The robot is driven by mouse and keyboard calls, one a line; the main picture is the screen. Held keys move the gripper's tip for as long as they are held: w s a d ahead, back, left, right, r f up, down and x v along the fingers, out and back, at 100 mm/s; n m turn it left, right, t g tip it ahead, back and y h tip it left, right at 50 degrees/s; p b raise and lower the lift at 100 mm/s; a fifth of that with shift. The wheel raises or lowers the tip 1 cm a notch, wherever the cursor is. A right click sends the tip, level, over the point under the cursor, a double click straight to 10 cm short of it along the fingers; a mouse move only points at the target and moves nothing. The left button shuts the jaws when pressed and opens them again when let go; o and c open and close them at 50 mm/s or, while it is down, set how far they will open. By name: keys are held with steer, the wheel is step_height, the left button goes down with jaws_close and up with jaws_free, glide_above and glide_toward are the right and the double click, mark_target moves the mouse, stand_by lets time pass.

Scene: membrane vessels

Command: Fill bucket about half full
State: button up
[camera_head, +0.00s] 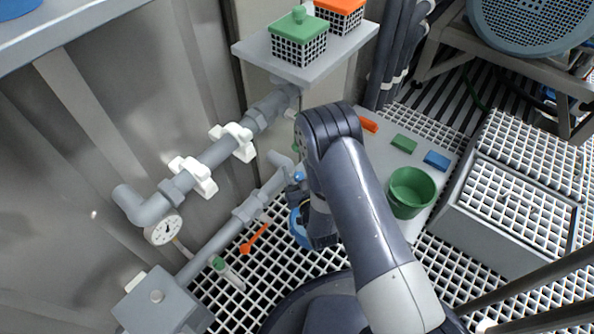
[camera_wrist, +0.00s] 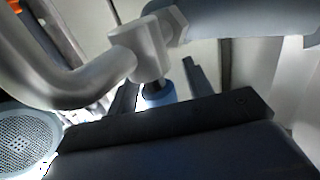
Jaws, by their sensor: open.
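A green bucket (camera_head: 409,190) stands upright on a light grey board at the right of my arm. I cannot make out any liquid in it. A blue round object (camera_head: 299,229), perhaps another bucket, is on the grating below my gripper and partly hidden by it. My gripper (camera_head: 296,187) is open by the lower grey pipe, beside a small blue part (camera_head: 298,176). In the wrist view, my gripper's two dark fingers (camera_wrist: 158,84) stand on either side of a blue knob (camera_wrist: 158,96) below a grey pipe tee (camera_wrist: 150,50). Contact cannot be told.
Grey pipes with white clamps (camera_head: 194,178) and a gauge (camera_head: 164,228) run along the left wall. A shelf (camera_head: 305,68) holds green and orange gridded baskets. Orange, green and blue blocks (camera_head: 403,144) lie behind the bucket. A grated box (camera_head: 511,217) stands at right.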

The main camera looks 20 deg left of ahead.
steer(key=shift+s, duration=0.1)
steer(key=p+v, duration=0.3)
steer(key=v, duration=0.7)
steer(key=shift+s+d, duration=0.2)
steer(key=shift+s, duration=0.05)
steer(key=b+x, duration=0.3)
steer(key=x, duration=0.7)
steer(key=shift+w+a, duration=0.2)
steer(key=shift+w, duration=0.15)
steer(key=shift+s, duration=0.1)
